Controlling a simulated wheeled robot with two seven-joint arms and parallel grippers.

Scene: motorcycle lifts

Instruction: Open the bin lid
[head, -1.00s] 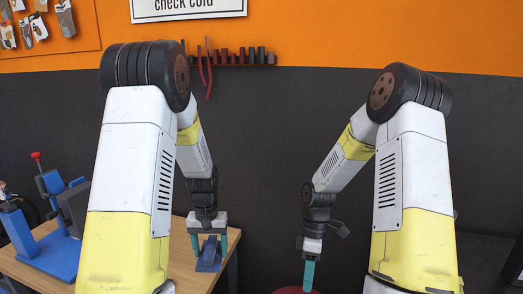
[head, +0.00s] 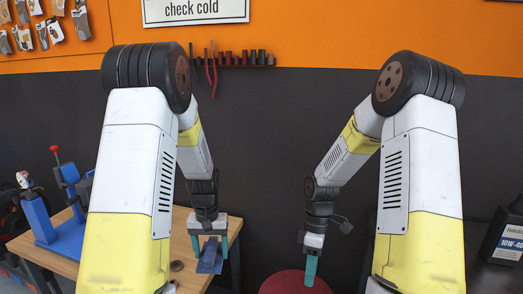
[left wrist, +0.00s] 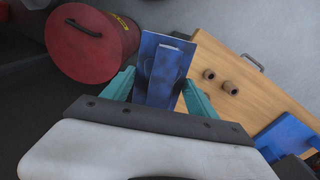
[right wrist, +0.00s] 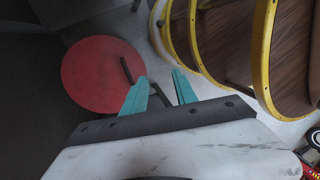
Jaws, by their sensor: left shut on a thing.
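The bin is red and round. Its lid (head: 293,283) shows at the bottom of the head view, partly cut off. In the right wrist view the lid (right wrist: 92,78) is shut, with a dark bar handle (right wrist: 127,70) on it. The bin (left wrist: 115,50) also shows in the left wrist view. My right gripper (right wrist: 161,82) is open and empty above the bin, its left fingertip overlapping the handle's end in that view. I cannot tell whether they touch. My left gripper (head: 210,248) is shut on a flat blue part (left wrist: 160,68), over the wooden table.
The wooden table (left wrist: 245,88) carries small brown cylinders (left wrist: 219,82) and a blue stand (head: 65,230). Yellow-edged brown shelving or lift parts (right wrist: 225,40) stand right of the bin. A dark oil jug (head: 506,238) is at the far right.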

